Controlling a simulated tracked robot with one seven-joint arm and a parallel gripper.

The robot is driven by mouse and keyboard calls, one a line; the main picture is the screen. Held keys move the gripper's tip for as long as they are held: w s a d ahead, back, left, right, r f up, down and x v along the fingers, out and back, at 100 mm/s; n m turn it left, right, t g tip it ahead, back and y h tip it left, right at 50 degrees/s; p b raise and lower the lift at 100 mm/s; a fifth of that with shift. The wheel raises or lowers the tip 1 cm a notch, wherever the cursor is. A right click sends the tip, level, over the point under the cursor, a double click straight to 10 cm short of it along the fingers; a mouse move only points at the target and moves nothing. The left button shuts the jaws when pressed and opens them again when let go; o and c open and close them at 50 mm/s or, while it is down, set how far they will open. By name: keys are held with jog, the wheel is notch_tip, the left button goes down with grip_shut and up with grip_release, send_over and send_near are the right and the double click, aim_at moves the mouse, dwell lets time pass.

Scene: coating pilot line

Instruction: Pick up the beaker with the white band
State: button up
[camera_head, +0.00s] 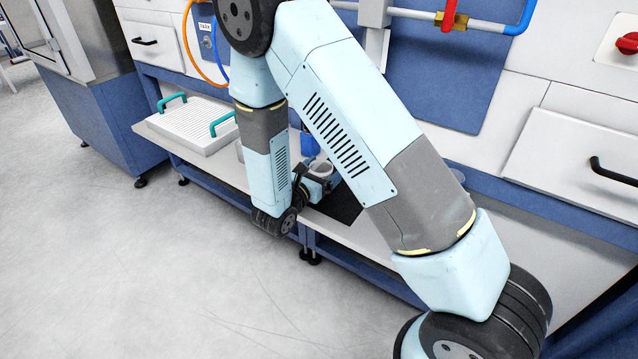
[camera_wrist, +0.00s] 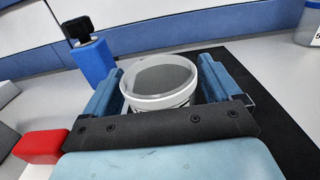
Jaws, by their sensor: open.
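A round, light-coloured beaker (camera_wrist: 158,88) with a wide white band at its rim and a grey inside stands between my gripper's fingers in the wrist view. Dark marks show on its side below the rim; its lower part is hidden by my gripper. My gripper (camera_wrist: 160,72) is open, one blue finger on each side of the beaker. I cannot tell whether either finger touches it. In the head view the beaker (camera_head: 320,168) shows small beside my gripper (camera_head: 316,184), partly hidden by my arm.
A dark mat (camera_wrist: 262,88) lies under and right of the beaker. A blue bottle with a black top (camera_wrist: 93,58) stands behind left, a red block (camera_wrist: 40,147) at left. A labelled container (camera_wrist: 306,30) is far right. A white ribbed tray with teal handles (camera_head: 190,128) sits on the bench's left.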

jog(key=shift+w+d, duration=0.25)
jog(key=shift+w, duration=0.05)
jog(key=c, duration=1)
